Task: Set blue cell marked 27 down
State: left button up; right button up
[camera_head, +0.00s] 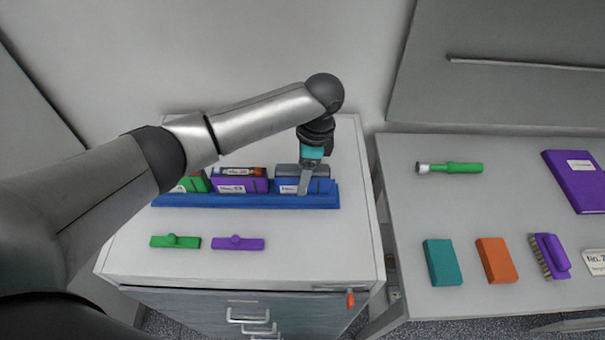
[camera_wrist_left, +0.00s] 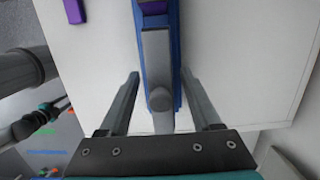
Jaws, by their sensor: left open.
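My left gripper (camera_head: 303,190) reaches down over the blue holder (camera_head: 320,187) at the right end of a long blue rack (camera_head: 250,201). In the left wrist view the left gripper (camera_wrist_left: 158,90) is open, with one finger on each side of a grey piece (camera_wrist_left: 157,70) with a rounded knob, and visible gaps between. The grey piece also shows on top of the blue holder in the head view (camera_head: 319,171). The holder's white label is too small to read. I cannot pick out a blue cell marked 27.
A purple holder (camera_head: 253,186) with a dark and orange piece in it and a green holder (camera_head: 191,187) share the rack. Green (camera_head: 175,242) and purple (camera_head: 238,243) knobbed pieces lie in front. The right table (camera_head: 455,215) holds several objects. The cabinet top's right front is clear.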

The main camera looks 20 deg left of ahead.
pick_arm(q)
jog(key=r, duration=0.3)
jog(key=d+r, duration=0.1)
jog(key=r, duration=0.7)
jog(key=shift+w+d+r, duration=0.2)
jog(key=shift+w+d, duration=0.05)
jog(key=shift+d, duration=0.1)
